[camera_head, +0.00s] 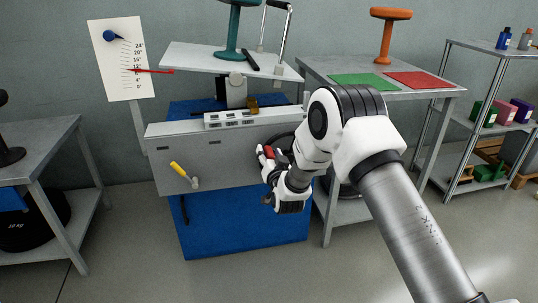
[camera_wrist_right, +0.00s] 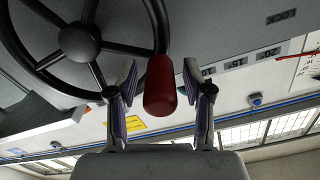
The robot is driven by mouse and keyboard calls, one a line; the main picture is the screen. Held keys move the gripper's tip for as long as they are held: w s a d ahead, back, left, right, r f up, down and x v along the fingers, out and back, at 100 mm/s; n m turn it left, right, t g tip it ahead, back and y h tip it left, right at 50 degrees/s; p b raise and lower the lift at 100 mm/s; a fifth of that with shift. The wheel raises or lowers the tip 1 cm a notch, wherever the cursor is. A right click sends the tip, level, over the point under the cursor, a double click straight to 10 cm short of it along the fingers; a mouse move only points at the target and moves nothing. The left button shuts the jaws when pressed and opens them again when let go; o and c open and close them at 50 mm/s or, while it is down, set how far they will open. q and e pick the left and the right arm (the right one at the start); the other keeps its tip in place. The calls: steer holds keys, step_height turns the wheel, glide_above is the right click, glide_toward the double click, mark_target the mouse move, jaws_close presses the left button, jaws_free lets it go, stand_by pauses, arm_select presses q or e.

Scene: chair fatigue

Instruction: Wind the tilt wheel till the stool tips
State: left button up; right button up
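A black spoked tilt wheel (camera_wrist_right: 80,42) with a red handle (camera_wrist_right: 160,85) fills the upper left of the right wrist view. In the head view the wheel (camera_head: 283,146) is mostly hidden behind my right gripper (camera_head: 271,167). The gripper's two fingers stand either side of the red handle, with narrow gaps showing, so it looks open around it. A teal stool (camera_head: 234,30) stands on the white platform (camera_head: 195,58), which slopes down to the right; the stool's top is cut off. A red pointer (camera_head: 152,71) lies against the degree scale (camera_head: 125,85). My left gripper is out of view.
The grey rig front (camera_head: 218,152) carries a yellow-handled lever (camera_head: 178,168). A table with green (camera_head: 360,80) and red mats (camera_head: 418,79) and an orange stool (camera_head: 388,40) stands at right. A grey table (camera_head: 35,140) stands at left. Open floor lies in front.

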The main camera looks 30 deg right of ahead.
steer(key=v, duration=1.2)
steer(key=shift+f, duration=0.15)
